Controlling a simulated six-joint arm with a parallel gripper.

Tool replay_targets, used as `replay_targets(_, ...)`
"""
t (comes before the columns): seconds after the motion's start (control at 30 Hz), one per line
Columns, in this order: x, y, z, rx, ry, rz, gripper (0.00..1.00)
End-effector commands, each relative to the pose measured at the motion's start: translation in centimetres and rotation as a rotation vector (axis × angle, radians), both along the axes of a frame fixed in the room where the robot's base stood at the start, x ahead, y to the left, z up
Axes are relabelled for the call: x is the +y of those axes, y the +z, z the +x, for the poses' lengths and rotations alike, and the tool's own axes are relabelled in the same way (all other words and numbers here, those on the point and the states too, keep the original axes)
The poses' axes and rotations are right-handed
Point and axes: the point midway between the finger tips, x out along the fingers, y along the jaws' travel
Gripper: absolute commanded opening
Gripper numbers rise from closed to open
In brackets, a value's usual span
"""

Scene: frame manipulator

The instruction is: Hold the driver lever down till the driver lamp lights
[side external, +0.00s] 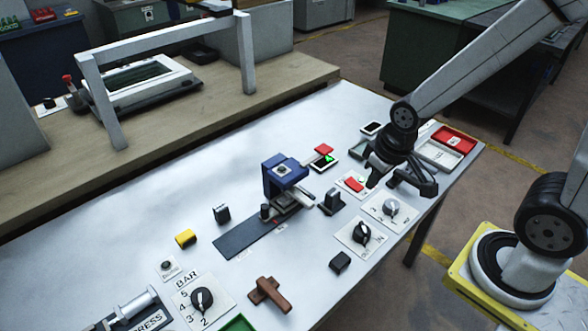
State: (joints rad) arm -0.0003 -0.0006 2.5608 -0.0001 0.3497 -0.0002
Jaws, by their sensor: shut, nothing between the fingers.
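My gripper (374,183) points down over the right part of the white table, shut and empty. Its fingertips are just right of a red paddle (354,184) on a white plate; I cannot tell whether they touch it. A second red paddle (323,149) stands farther back, beside a small dark panel with a lit green spot (329,158). No label shows which paddle is the driver lever or which light is the driver lamp. A blue upright unit (284,178) stands left of my gripper on a dark rail (240,238).
Two dial plates, one with a grey knob (391,208) and one with a black knob (361,232), lie in front of my gripper. Red (455,138) and white (440,154) trays lie at the right edge. A brown T-shaped piece (270,293) and yellow block (186,238) lie toward the left.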

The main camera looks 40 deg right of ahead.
Motion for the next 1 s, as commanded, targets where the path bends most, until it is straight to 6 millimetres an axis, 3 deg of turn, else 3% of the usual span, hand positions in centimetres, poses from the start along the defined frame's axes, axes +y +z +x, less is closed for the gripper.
replay_targets(0.47, -0.2, 0.3, 1.1, 0.007, -0.06, 0.012, 0.0)
replay_targets(0.67, -0.8, 1.1, 3.6, 0.029, -0.204, 0.04, 0.0)
replay_targets(1.0, -2.7, 3.1, 9.5, 0.081, -0.585, 0.101, 0.0)
